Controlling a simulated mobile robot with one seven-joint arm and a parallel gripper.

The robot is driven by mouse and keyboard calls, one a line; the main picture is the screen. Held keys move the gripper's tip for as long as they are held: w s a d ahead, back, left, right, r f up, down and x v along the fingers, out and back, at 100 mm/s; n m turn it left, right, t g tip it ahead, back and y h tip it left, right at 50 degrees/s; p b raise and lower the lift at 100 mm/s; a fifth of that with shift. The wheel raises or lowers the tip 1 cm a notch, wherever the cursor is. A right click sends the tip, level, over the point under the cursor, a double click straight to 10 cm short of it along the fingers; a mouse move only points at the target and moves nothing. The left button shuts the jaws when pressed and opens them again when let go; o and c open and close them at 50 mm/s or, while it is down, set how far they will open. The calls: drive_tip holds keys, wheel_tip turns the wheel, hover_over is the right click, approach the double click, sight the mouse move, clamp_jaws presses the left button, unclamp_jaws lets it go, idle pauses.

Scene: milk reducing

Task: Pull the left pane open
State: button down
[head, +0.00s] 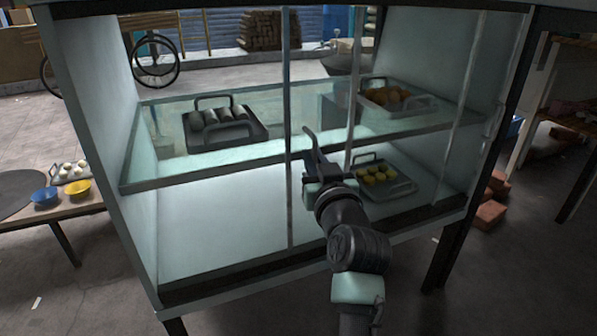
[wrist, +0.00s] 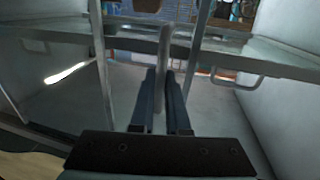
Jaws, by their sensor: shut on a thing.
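The glass-fronted cabinet (head: 300,258) fills the middle of the head view. Its left pane (head: 235,200) is clear, and two upright pane edges show near the cabinet's middle. My gripper (head: 313,148) is at the front of the cabinet between these edges. In the wrist view my gripper (wrist: 165,78) has its two dark fingers closed around an upright grey bar, which looks like a pane handle (wrist: 164,48). No clear gap shows at the pane's left side.
Inside, a tray of dark rolls (head: 222,127) and a tray of brown food (head: 394,98) rest on the glass shelf (head: 160,172). A tray of yellow food (head: 384,178) is below. A round table (head: 70,209) with bowls stands left.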

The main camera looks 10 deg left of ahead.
drive_tip(key=shift+w+d, duration=0.4)
drive_tip(key=shift+d, duration=0.35)
drive_tip(key=c, duration=0.9)
unclamp_jaws()
drive_tip(key=shift+a, duration=0.1)
drive_tip(key=shift+s, duration=0.1)
drive_tip(key=p+v, duration=0.3)
drive_tip(key=v, duration=0.9)
drive_tip(key=shift+s, duration=0.35)
